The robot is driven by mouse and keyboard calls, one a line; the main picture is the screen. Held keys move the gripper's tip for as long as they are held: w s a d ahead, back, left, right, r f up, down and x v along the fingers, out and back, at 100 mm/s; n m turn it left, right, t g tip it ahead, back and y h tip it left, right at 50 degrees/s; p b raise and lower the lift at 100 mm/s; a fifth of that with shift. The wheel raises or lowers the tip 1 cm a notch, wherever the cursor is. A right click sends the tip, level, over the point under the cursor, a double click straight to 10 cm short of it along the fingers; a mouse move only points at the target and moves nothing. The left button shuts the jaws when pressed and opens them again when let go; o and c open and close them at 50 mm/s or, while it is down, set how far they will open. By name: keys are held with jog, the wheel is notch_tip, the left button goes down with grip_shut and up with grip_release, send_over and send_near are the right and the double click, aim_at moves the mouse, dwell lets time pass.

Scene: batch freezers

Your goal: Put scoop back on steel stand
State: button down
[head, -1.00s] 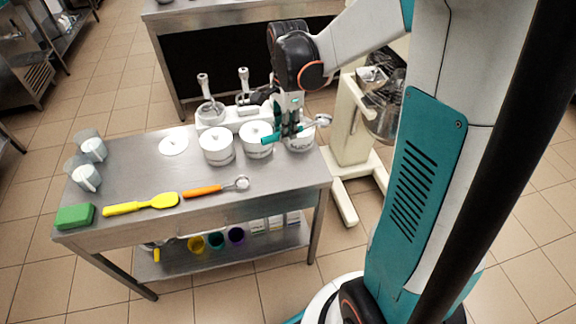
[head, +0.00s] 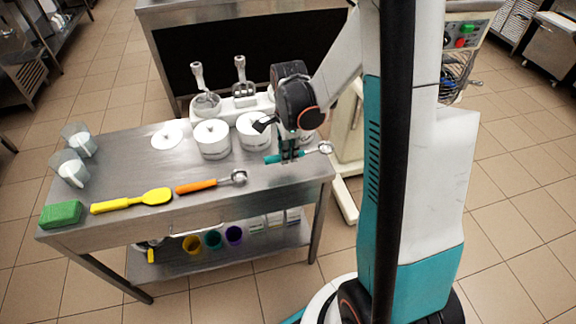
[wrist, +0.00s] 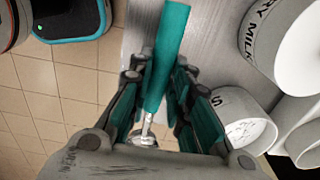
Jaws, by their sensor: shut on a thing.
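My gripper (head: 289,153) is shut on the teal handle of a scoop (head: 272,159), at the right end of the steel stand (head: 120,165), a table with a lower shelf. The scoop's metal bowl (head: 325,148) points right, near the stand's right edge. The scoop looks low over the top; I cannot tell whether it touches. In the wrist view the teal handle (wrist: 167,55) lies between the fingers (wrist: 155,95), with the metal end partly hidden below. A second scoop with an orange handle (head: 196,186) lies on the stand's front part.
White lidded tubs (head: 213,140) stand behind and left of my gripper. A yellow spatula (head: 132,201), green sponge (head: 61,214) and clear measuring cups (head: 70,171) are on the left. A cream machine (head: 347,130) stands right of the stand. Bare steel lies between tubs and orange scoop.

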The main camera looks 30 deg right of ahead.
aim_at(288, 170)
jog(key=shift+f+b, duration=0.85)
jog(key=shift+f, duration=1.45)
jog(key=shift+f, duration=0.2)
jog(key=c, duration=1.5)
grip_release()
jog(key=shift+r, duration=0.1)
notch_tip(288, 170, up, 12)
jog(key=p, duration=0.4)
jog(key=shift+s+r+p, duration=0.1)
jog(key=shift+r+p, duration=0.05)
jog(key=shift+p, duration=0.15)
